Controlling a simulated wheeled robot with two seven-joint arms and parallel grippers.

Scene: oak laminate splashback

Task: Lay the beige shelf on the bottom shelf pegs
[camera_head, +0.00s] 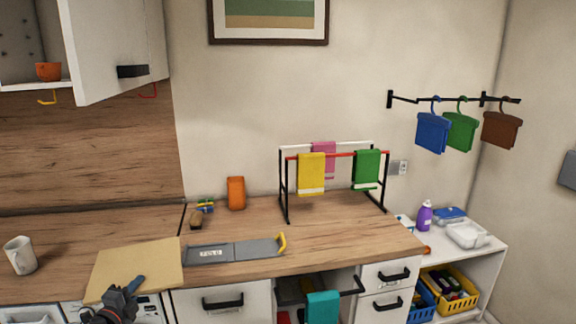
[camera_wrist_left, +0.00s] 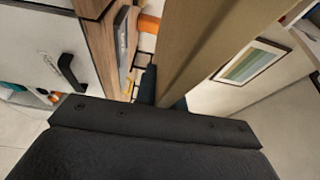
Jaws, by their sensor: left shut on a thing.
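The beige shelf (camera_head: 140,262) is a flat, thin board at the lower left of the head view, over the front of the wooden counter. My left gripper (camera_head: 132,287) is shut on its near edge. In the left wrist view the shelf (camera_wrist_left: 212,45) stretches away from the fingers (camera_wrist_left: 164,92), seen nearly edge-on. I cannot tell how far the shelf is above the counter. The open wall cabinet (camera_head: 55,86) is at the upper left, with small dark dots on its inner wall (camera_head: 15,45); I cannot tell pegs from holes. My right gripper is not in view.
The cabinet door (camera_head: 120,45) stands open. An orange bowl (camera_head: 47,71) sits on the cabinet floor, with hooks below. A white mug (camera_head: 20,255) stands left of the shelf, a grey folding board (camera_head: 235,250) right of it. A towel rack (camera_head: 287,190) stands farther right.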

